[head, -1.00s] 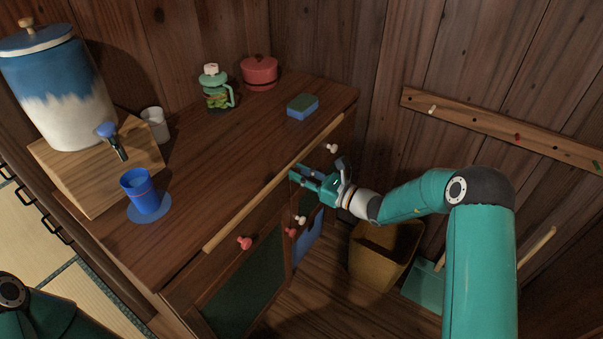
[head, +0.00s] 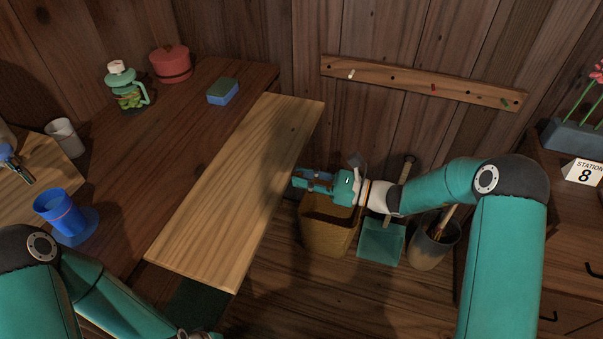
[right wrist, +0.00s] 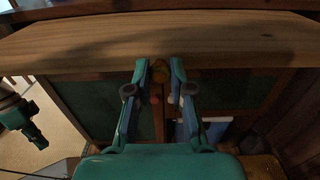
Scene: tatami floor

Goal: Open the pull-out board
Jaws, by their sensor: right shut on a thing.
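The pull-out board (head: 225,195) is a pale wood slab that stands well out from under the dark counter top. It also crosses the top of the right wrist view (right wrist: 90,45). My right gripper (head: 297,184) is at the middle of its front edge. In the right wrist view my right gripper's fingers (right wrist: 160,68) are shut on a small wooden part at that edge, which looks like the board's knob. My left arm comes in at the lower left of the head view; its gripper (right wrist: 32,132) shows dark at the left of the right wrist view, its jaws unclear.
On the counter (head: 150,155) stand a blue cup (head: 58,212), a teapot (head: 125,90), a red pot (head: 171,65) and a sponge (head: 223,91).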

